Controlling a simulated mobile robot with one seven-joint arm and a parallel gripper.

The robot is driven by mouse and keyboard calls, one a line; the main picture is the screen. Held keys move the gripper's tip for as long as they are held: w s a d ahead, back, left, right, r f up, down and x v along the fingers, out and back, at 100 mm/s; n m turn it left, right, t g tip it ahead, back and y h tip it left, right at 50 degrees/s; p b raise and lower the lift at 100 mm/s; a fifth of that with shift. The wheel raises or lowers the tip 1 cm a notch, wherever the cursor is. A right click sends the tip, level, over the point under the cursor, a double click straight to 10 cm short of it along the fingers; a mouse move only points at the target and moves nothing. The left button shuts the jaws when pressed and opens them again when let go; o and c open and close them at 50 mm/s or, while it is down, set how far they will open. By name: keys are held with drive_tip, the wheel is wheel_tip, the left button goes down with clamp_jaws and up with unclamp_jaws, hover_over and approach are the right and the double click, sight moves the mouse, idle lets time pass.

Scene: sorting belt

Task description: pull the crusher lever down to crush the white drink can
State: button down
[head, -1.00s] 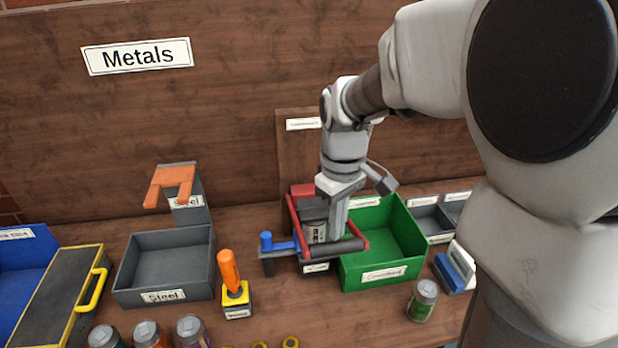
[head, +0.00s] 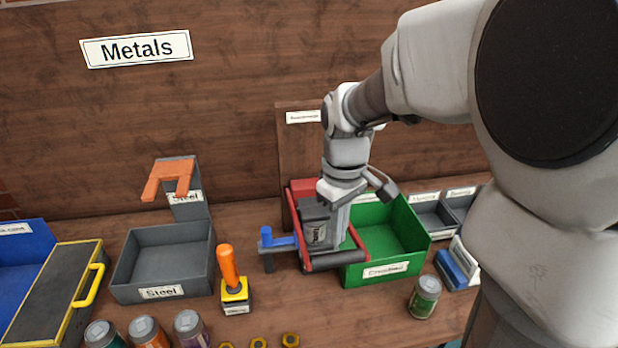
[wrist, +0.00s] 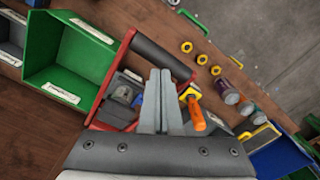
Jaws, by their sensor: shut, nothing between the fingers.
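The crusher has a red lever frame with a dark grey handle bar (head: 335,260) across its front. The bar lies low, in front of the crusher's grey block (head: 314,225). The white drink can cannot be clearly made out; it is hidden by the block and lever. My gripper (head: 337,243) is shut and empty, pointing down just behind the bar in the head view. In the wrist view the shut fingertips (wrist: 160,73) overlap the handle bar (wrist: 162,57); whether they touch it I cannot tell.
A green bin (head: 385,268) stands right beside the crusher. A blue-handled lever (head: 278,241) sticks out on its left. An orange-handled lever (head: 230,268) and a grey Steel bin (head: 160,292) are further left. Several cans stand along the front; a green can (head: 424,298) is at right.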

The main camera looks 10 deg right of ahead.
sight(339, 258)
drive_tip(key=shift+s+f+b, duration=0.2)
drive_tip(key=shift+f+b, duration=0.5)
drive_tip(key=shift+f, duration=0.35)
drive_tip(key=shift+s+f+b, duration=0.2)
drive_tip(key=shift+f+b, duration=0.45)
drive_tip(key=shift+f, duration=0.35)
drive_tip(key=shift+f, duration=0.15)
drive_tip(key=shift+s+f+b, duration=0.15)
drive_tip(key=shift+f+b, duration=0.7)
drive_tip(key=shift+f, duration=0.15)
drive_tip(key=shift+s+f+b, duration=0.1)
drive_tip(key=shift+f+b, duration=0.7)
drive_tip(key=shift+f, duration=0.15)
drive_tip(key=shift+s+f+b, duration=0.15)
drive_tip(key=shift+f+b, duration=1.6)
drive_tip(key=shift+f, duration=0.6)
drive_tip(key=r+p, duration=0.3)
drive_tip(key=shift+w+r, duration=0.2)
drive_tip(key=shift+w, duration=0.1)
